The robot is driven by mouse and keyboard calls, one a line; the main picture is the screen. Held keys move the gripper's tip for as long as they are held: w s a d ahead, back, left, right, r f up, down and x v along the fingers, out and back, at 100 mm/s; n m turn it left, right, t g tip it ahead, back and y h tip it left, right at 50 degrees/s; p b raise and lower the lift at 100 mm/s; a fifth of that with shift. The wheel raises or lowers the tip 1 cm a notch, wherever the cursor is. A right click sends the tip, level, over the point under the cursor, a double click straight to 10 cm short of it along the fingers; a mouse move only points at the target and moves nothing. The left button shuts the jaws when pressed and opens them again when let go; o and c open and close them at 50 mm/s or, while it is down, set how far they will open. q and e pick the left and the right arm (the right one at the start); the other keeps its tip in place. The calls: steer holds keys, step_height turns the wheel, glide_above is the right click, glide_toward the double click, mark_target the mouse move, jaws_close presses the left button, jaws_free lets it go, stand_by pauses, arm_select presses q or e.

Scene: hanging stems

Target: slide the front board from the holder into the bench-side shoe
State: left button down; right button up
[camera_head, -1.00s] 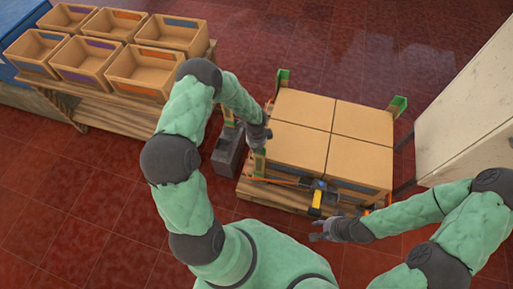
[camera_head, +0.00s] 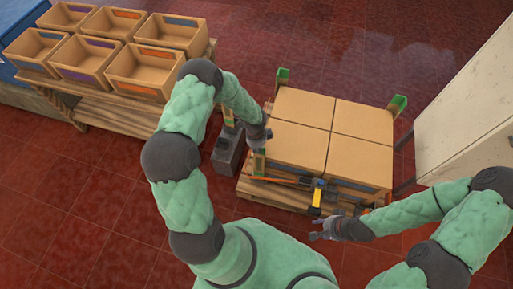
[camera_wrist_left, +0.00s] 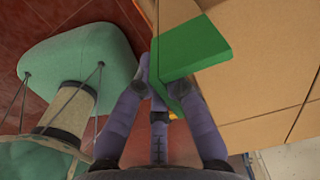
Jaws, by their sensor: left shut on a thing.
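My left gripper (camera_head: 264,137) is at the near-left corner of the carton stack, partly hidden by my own arm and wrist. In the left wrist view its fingers (camera_wrist_left: 160,92) are shut on a green board (camera_wrist_left: 195,46), right beside the cartons' side. The green and tan board in the head view (camera_head: 258,161) stands upright at that corner; its foot and any shoe there are hard to make out. My right gripper (camera_head: 321,230) is open and empty in front of the pallet.
Several cartons (camera_head: 345,120) sit on a wooden pallet (camera_head: 250,194), with green-topped corner boards (camera_head: 398,105) at other corners. An orange strap with a yellow-and-black tool (camera_head: 317,196) crosses the front. A bench (camera_head: 110,98) with open bins stands left; a pale cabinet (camera_head: 465,110) stands right.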

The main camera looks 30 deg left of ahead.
arm_select(q)
steer(key=shift+f, duration=0.2)
steer(key=c, duration=1.2)
jaws_free()
step_height(320, 180, up, 12)
steer(key=shift+s, duration=0.1)
